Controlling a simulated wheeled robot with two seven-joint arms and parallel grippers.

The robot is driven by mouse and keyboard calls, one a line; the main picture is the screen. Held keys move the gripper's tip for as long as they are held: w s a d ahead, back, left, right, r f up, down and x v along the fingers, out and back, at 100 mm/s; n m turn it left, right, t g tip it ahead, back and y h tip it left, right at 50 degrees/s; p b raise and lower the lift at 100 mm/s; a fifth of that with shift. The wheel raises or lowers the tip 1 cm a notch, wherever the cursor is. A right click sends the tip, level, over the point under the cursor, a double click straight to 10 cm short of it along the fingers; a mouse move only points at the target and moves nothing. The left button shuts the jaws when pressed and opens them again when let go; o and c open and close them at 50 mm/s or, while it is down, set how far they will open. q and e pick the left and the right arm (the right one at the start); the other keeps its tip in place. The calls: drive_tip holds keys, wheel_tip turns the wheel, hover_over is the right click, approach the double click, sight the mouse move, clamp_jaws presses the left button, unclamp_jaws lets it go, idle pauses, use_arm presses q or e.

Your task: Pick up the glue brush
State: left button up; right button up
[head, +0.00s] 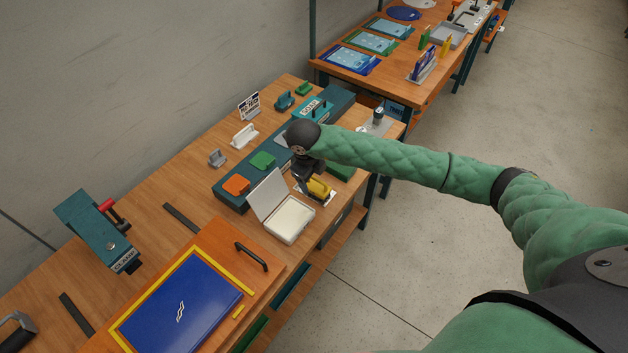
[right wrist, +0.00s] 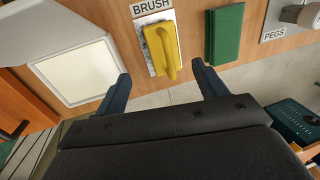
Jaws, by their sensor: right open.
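The glue brush is a yellow block with a handle (right wrist: 163,50) on a white plate labelled BRUSH, on the wooden bench. It also shows in the head view (head: 318,188), partly covered by my right gripper. My right gripper (right wrist: 160,86) is open and empty, its two dark blue fingers spread on either side of the brush's lower end in the wrist view. In the head view my right gripper (head: 308,175) hangs right at the brush. Whether the fingers touch the brush cannot be told. My left gripper is not in view.
An open white case (head: 290,217) stands close left of the brush. A green block (right wrist: 224,35) lies to its right, with a PEGS label (right wrist: 286,32) beyond. A long dark teal tray (head: 230,196) with coloured blocks runs behind. A blue panel (head: 180,305) lies at the front.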

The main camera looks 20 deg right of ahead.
sight(318, 187)
drive_tip(key=shift+d+f, duration=0.2)
drive_tip(key=shift+f, duration=0.85)
drive_tip(key=f, duration=0.2)
drive_tip(key=w+d+f+b, duration=0.1)
drive_tip(key=shift+f, duration=0.4)
drive_tip(key=shift+d+f, duration=0.1)
drive_tip(key=shift+f, duration=0.4)
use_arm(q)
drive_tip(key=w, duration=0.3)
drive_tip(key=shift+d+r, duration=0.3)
use_arm(e)
drive_tip(key=c, duration=1.1)
